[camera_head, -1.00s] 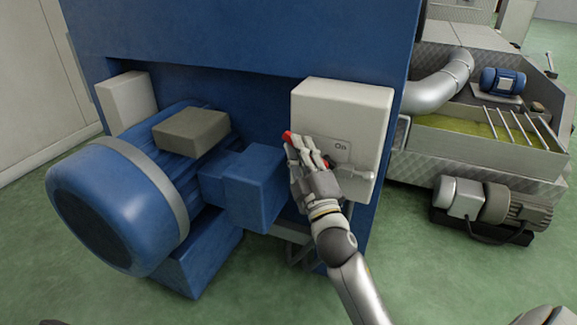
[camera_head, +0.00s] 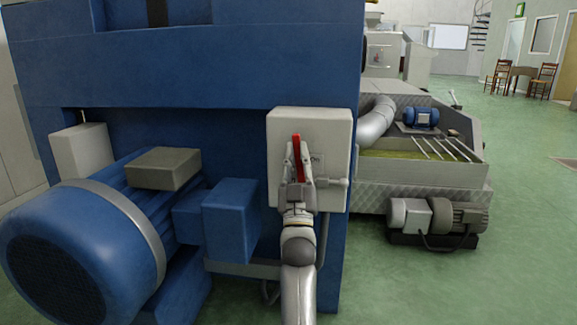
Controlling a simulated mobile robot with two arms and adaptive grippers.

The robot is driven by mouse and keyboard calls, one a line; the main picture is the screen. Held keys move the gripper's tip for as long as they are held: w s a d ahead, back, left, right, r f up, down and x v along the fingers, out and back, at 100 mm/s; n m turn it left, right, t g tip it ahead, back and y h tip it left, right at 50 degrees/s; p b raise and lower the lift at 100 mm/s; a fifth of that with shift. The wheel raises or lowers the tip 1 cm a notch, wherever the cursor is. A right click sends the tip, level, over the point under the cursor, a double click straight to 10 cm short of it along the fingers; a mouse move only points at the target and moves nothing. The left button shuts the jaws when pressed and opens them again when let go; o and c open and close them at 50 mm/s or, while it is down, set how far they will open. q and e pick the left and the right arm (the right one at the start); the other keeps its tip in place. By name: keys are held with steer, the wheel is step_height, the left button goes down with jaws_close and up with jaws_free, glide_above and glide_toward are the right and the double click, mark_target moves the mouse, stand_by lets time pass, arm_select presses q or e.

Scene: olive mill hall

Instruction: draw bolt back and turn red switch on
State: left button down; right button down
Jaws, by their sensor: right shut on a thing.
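A light grey switch box (camera_head: 335,130) is fixed to the blue machine, with a partly covered label plate on its front. The red switch (camera_head: 297,143) on the box stands about upright. My right gripper (camera_head: 299,160) is shut on the red switch, fingers on either side of it, and covers its lower part. The bolt (camera_head: 336,182) is a small grey bar low on the box's right side, just right of my gripper. How far it is drawn I cannot tell. My left gripper is not in view.
A blue motor (camera_head: 75,245) with a blue coupling guard (camera_head: 232,220) stands left of the box. To the right are a metal trough (camera_head: 425,175) with a pipe (camera_head: 378,122) and a small grey motor (camera_head: 460,217). Green floor at the right is open.

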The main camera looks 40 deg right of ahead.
steer(key=shift+s+d+m+g+h, duration=0.15)
steer(key=shift+m+g+h, duration=0.5)
steer(key=shift+m, duration=0.4)
steer(key=shift+s+d+m+g+h, duration=0.15)
steer(key=shift+m+g+h, duration=0.5)
steer(key=shift+m, duration=0.4)
steer(key=shift+g, duration=0.3)
steer(key=c, duration=1.4)
jaws_free()
step_height(320, 180, up, 10)
steer(key=shift+r, duration=0.1)
